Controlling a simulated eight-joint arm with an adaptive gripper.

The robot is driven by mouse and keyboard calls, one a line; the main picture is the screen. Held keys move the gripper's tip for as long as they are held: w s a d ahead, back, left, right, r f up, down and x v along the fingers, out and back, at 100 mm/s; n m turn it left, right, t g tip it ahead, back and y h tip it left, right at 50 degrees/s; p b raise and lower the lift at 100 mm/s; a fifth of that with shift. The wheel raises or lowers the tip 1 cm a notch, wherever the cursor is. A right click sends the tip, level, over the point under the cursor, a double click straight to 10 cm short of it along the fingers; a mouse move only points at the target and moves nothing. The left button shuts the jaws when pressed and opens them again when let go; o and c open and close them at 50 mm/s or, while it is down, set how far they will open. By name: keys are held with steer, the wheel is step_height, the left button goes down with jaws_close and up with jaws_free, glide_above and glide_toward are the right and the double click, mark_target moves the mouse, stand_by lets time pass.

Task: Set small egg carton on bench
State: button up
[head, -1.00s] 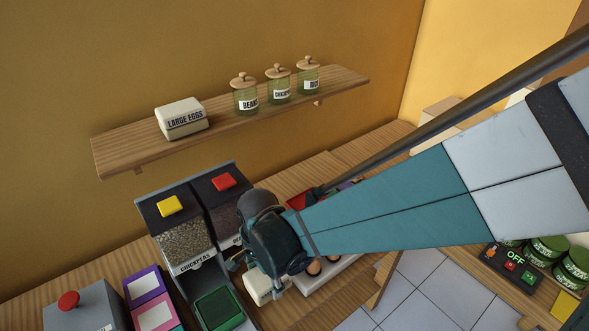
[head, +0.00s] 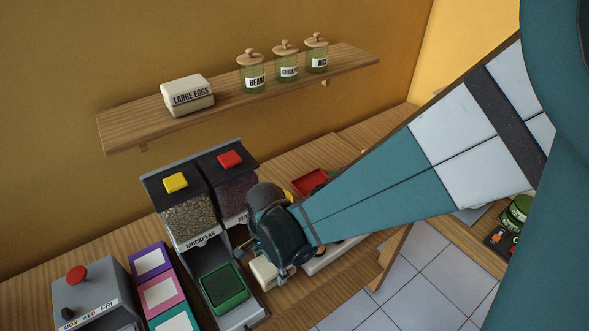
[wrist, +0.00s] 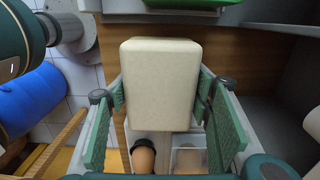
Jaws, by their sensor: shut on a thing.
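The small egg carton (wrist: 160,84) is a plain cream block with rounded corners. In the wrist view it sits between the green pads of my gripper (wrist: 160,100), which is shut on it. In the head view a pale part of the carton (head: 264,273) shows below my gripper (head: 272,266), just right of the dispenser's green tray. The bench (head: 290,297) is bare wood in front of it. I cannot tell whether the carton touches the bench. Its underside is hidden.
A chickpea dispenser (head: 190,213) stands close left of my gripper, with a green tray (head: 222,287) below. A pale tray (head: 333,256) is on the right; brown eggs (wrist: 143,157) show near the carton. A larger carton marked LARGE EGGS (head: 188,95) is on the shelf.

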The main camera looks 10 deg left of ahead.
steer(key=shift+f, duration=1.55)
steer(key=shift+f+b, duration=0.15)
steer(key=shift+b, duration=0.3)
steer(key=o, duration=1)
steer(key=shift+o, duration=0.2)
steer(key=shift+r, duration=0.2)
steer(key=shift+r+p, duration=1.35)
steer(key=shift+r, duration=4.6)
